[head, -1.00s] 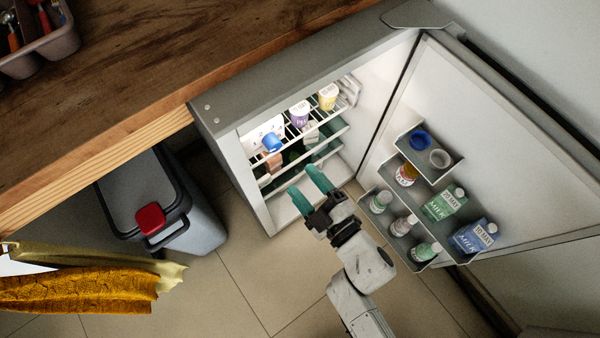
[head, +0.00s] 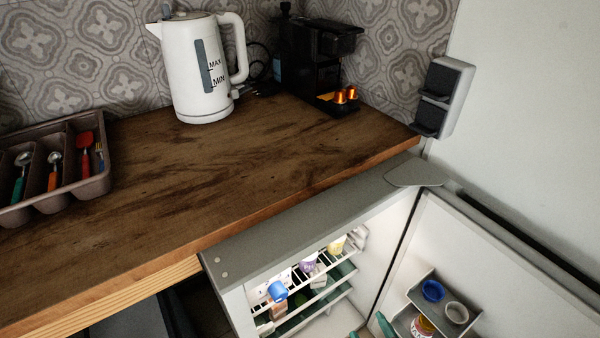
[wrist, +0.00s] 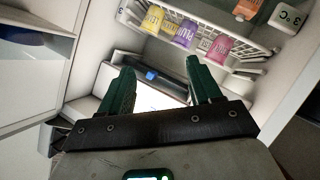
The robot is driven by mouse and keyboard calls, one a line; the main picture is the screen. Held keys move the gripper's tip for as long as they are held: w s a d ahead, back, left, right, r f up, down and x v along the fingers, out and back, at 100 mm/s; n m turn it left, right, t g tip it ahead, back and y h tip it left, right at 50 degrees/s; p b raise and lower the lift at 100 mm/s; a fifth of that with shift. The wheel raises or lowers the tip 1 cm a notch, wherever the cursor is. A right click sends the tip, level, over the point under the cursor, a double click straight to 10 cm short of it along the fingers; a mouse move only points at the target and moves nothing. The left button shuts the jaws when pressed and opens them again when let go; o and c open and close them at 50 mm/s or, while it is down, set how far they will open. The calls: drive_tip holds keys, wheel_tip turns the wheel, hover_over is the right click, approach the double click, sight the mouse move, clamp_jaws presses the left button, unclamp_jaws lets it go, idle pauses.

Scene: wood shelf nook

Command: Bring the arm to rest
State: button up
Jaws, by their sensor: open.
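My gripper (wrist: 162,85) is open in the wrist view, its two green fingers well apart with nothing between them. In the head view only the green tips of my gripper (head: 370,331) show at the bottom edge, in front of the open fridge (head: 235,295). The rest of my arm is out of that view. In the wrist view the fingers point toward the fridge, with a white wire rack (wrist: 187,18) above them. I cannot tell how far they are from it.
The fridge door (head: 490,255) stands open at right, with door shelves (head: 405,320) beside my fingertips. A wooden counter (head: 200,180) above bears a kettle (head: 200,75), a cutlery tray (head: 95,190) and a coffee machine (head: 305,55). Tubs (wrist: 185,32) hang in the rack view.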

drive_tip(key=s+d+f+m+g+h, duration=0.35)
drive_tip(key=s+d+m+g, duration=0.5)
drive_tip(key=s+d, duration=0.35)
drive_tip(key=s+r+m+g, duration=0.15)
drive_tip(key=s+g, duration=0.25)
drive_tip(key=s, duration=0.4)
wheel_tip(320, 180, up, 16)
drive_tip(key=p, duration=1.5)
drive_tip(key=shift+d+y, duration=0.25)
drive_tip(key=shift+y, duration=0.2)
drive_tip(key=shift+s, duration=0.1)
drive_tip(key=shift+c, duration=0.2)
